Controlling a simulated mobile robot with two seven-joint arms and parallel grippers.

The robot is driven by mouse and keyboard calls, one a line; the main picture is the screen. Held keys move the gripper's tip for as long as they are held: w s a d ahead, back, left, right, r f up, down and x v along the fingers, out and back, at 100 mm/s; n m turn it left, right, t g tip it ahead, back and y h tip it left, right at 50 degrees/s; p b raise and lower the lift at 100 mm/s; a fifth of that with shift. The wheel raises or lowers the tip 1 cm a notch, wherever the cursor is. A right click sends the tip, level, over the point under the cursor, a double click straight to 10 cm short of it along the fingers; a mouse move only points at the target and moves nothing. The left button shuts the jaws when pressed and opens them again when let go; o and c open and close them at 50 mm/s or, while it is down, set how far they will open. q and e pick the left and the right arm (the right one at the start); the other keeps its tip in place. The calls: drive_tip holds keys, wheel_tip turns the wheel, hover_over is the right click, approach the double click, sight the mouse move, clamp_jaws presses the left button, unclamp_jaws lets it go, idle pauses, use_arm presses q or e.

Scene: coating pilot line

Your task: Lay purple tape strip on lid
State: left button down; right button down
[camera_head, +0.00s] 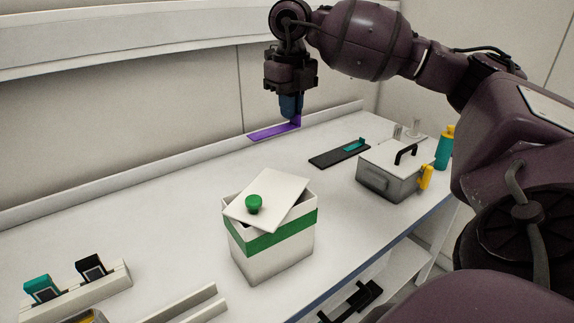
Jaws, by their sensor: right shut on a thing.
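A purple tape strip (272,132) with an upright end tab hangs from my right gripper (291,113). The gripper is shut on its tab, at the back of the bench. I cannot tell whether the strip touches the bench or its back ledge. A white lid (273,197) with a green knob (254,204) lies askew on a white box (270,260) with a green band. One side of the box's opening shows past the lid. My right gripper is behind and above this lid. A grey metal box also has a lid (396,156), with a black handle. My left gripper is not in view.
A dark flat plate (339,153) with a teal piece (355,145) lies right of the strip. A teal bottle (444,148) stands at the far right. A holder (82,294) with teal and black items is at front left. The bench's left middle is clear.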

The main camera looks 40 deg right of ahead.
sight(290, 176)
wheel_tip(290, 176, down, 14)
drive_tip(key=shift+w+r+p, duration=0.1)
drive_tip(key=shift+r+p, duration=0.1)
drive_tip(key=shift+p, duration=0.15)
drive_tip(key=shift+f, duration=0.15)
drive_tip(key=c, duration=1.3)
unclamp_jaws()
wheel_tip(290, 176, up, 12)
drive_tip(key=shift+r+b, duration=0.2)
drive_tip(key=shift+b, duration=0.3)
